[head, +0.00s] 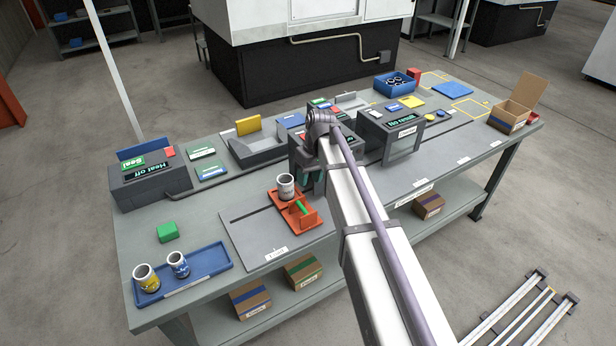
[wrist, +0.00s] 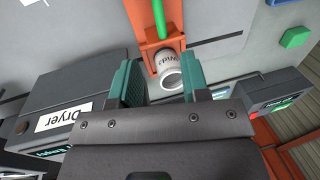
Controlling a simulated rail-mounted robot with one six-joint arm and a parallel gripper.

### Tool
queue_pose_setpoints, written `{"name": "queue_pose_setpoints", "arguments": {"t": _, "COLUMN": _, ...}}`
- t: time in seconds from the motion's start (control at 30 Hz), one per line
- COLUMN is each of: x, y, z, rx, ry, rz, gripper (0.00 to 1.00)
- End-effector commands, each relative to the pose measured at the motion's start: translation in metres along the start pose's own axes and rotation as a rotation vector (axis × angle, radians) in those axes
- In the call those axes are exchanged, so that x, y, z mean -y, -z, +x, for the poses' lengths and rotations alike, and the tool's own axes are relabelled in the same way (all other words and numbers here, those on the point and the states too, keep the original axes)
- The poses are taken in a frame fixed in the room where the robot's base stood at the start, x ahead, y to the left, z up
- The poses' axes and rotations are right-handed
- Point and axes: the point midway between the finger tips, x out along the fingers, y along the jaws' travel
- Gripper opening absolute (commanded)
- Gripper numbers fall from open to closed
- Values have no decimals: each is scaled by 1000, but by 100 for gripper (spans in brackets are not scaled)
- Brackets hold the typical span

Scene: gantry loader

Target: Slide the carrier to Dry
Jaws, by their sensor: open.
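The carrier (head: 304,218) is an orange-red tray with a green handle (head: 302,208) and a white cup (head: 286,187) standing on it. It sits at the slotted grey track plate (head: 250,235), near a label that seems to read Load. My gripper (head: 309,180) is open with teal fingers, just behind the carrier and partly hidden by my arm. In the wrist view, the open fingers (wrist: 161,76) frame the cup (wrist: 168,72), with the carrier (wrist: 150,38) beyond; contact cannot be told. The dark dryer (wrist: 70,100), labelled Dryer, stands left there. The Dry label cannot be made out.
A blue tray (head: 215,266) with two cups and a green block (head: 168,232) lie at the left front. A dark Heat off box (head: 150,185) stands at the left, and a No result box (head: 390,135) right of my arm. The right track is clear.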

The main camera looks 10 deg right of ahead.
Motion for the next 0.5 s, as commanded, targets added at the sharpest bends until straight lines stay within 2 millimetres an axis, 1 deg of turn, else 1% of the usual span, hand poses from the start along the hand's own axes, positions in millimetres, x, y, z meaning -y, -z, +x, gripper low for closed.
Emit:
{"name": "queue_pose_setpoints", "arguments": {"t": 0.07, "x": 0, "y": 0, "z": 1, "rx": 0, "ry": 0, "rz": 0, "gripper": 42}}
{"name": "queue_pose_setpoints", "arguments": {"t": 0.13, "x": 2, "y": 1, "z": 4, "rx": 1, "ry": 0, "rz": -4, "gripper": 36}}
{"name": "queue_pose_setpoints", "arguments": {"t": 0.17, "x": 6, "y": 2, "z": 8, "rx": 2, "ry": 0, "rz": -11, "gripper": 34}}
{"name": "queue_pose_setpoints", "arguments": {"t": 0.23, "x": 27, "y": 10, "z": 27, "rx": 10, "ry": 0, "rz": -53, "gripper": 27}}
{"name": "queue_pose_setpoints", "arguments": {"t": 0.27, "x": 42, "y": 16, "z": 40, "rx": 16, "ry": 0, "rz": -82, "gripper": 24}}
{"name": "queue_pose_setpoints", "arguments": {"t": 0.3, "x": 66, "y": 27, "z": 60, "rx": 28, "ry": -9, "rz": -129, "gripper": 20}}
{"name": "queue_pose_setpoints", "arguments": {"t": 0.37, "x": 101, "y": 45, "z": 93, "rx": 64, "ry": -74, "rz": -220, "gripper": 14}}
{"name": "queue_pose_setpoints", "arguments": {"t": 0.4, "x": 125, "y": 56, "z": 114, "rx": 97, "ry": -144, "rz": -319, "gripper": 11}}
{"name": "queue_pose_setpoints", "arguments": {"t": 0.47, "x": 158, "y": 73, "z": 142, "rx": 160, "ry": -275, "rz": -515, "gripper": 5}}
{"name": "queue_pose_setpoints", "arguments": {"t": 0.5, "x": 178, "y": 84, "z": 156, "rx": 215, "ry": -373, "rz": -668, "gripper": 1}}
